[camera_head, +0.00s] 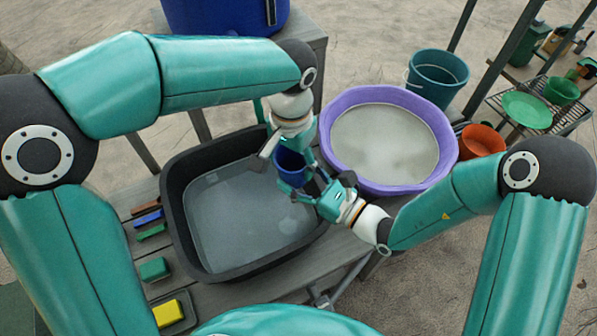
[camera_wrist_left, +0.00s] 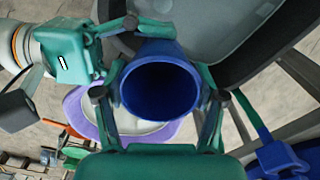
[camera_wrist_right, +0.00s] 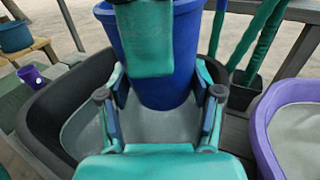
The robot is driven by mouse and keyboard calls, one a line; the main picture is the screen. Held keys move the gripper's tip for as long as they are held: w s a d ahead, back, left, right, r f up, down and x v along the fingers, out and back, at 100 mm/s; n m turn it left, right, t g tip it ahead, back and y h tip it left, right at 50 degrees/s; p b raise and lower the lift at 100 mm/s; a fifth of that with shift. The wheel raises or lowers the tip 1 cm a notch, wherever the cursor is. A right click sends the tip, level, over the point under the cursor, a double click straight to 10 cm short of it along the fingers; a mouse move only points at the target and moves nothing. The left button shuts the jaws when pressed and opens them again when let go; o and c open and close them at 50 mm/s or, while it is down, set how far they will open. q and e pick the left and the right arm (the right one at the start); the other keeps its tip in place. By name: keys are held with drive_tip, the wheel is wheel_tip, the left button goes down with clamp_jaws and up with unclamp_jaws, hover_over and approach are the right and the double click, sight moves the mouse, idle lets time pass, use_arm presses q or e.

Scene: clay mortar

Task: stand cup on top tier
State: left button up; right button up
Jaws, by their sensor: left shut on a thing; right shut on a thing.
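A blue cup (camera_head: 290,167) is held over the right part of the black tub. Its open mouth faces the camera in the left wrist view (camera_wrist_left: 160,88); its side fills the upper middle of the right wrist view (camera_wrist_right: 160,75). My left gripper (camera_head: 289,153) is shut on the cup from above, with a finger on each side. My right gripper (camera_head: 310,187) is shut on the same cup from the right, lower down. A dark-framed rack at the far right has a wire shelf (camera_head: 558,125) and a higher level with green items; which tier is top is unclear.
The black tub (camera_head: 180,215) holds grey water. A purple basin (camera_head: 440,120) of cloudy liquid stands to its right. A teal bucket (camera_head: 438,75) and orange pot (camera_head: 482,140) lie beyond. A green plate (camera_head: 527,109) and green pot (camera_head: 562,90) occupy the wire shelf.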

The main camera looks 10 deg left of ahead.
use_arm(q)
drive_tip(key=o, duration=1.2)
drive_tip(key=shift+s, duration=0.15)
